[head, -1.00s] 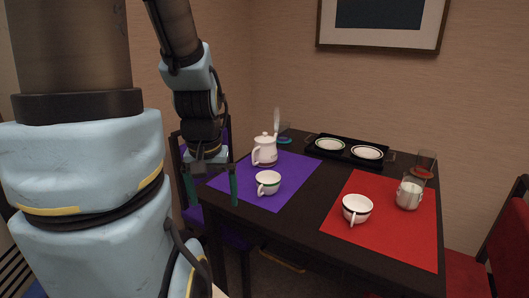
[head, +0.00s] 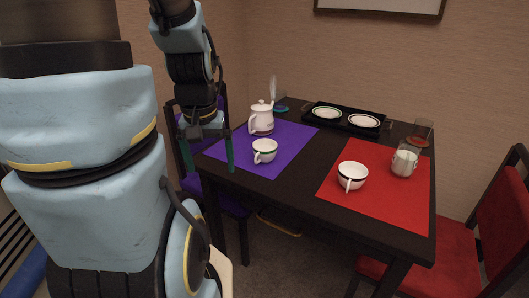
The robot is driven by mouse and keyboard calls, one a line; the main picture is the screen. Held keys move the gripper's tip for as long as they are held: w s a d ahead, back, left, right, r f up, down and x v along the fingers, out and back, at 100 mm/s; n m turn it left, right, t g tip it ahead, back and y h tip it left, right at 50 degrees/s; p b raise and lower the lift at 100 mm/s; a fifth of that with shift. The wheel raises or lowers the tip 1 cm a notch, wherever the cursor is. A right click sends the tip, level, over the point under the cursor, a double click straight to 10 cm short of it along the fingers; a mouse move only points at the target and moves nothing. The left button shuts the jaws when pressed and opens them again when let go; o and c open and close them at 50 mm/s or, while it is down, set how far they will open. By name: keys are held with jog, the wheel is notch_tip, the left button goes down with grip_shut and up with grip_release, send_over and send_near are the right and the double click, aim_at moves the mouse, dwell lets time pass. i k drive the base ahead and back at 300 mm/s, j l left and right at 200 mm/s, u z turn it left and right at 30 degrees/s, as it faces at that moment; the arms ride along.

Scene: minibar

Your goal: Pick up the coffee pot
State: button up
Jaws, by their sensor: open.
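The white coffee pot (head: 261,120) stands upright on the purple mat (head: 290,137) towards the back left of the dark table. It has a lid with a knob, and its handle or spout detail is small in this view. My gripper (head: 209,168) points down at the table's left edge, to the left of the pot and nearer to me. Its two dark green fingers are spread wide apart with nothing between them. The gripper is apart from the pot.
A white cup (head: 265,151) stands on the purple mat in front of the pot. The red mat (head: 400,191) holds another cup (head: 352,175) and a glass jar (head: 404,161). A black tray (head: 345,120) with two plates lies at the back. A red chair (head: 470,240) stands right.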

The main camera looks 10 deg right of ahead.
aim_at(260, 123)
jog(key=i+l+u, duration=0.25)
jog(key=u, duration=0.2)
jog(key=i+l+u, duration=0.2)
jog(key=u, duration=0.2)
jog(key=l, duration=0.1)
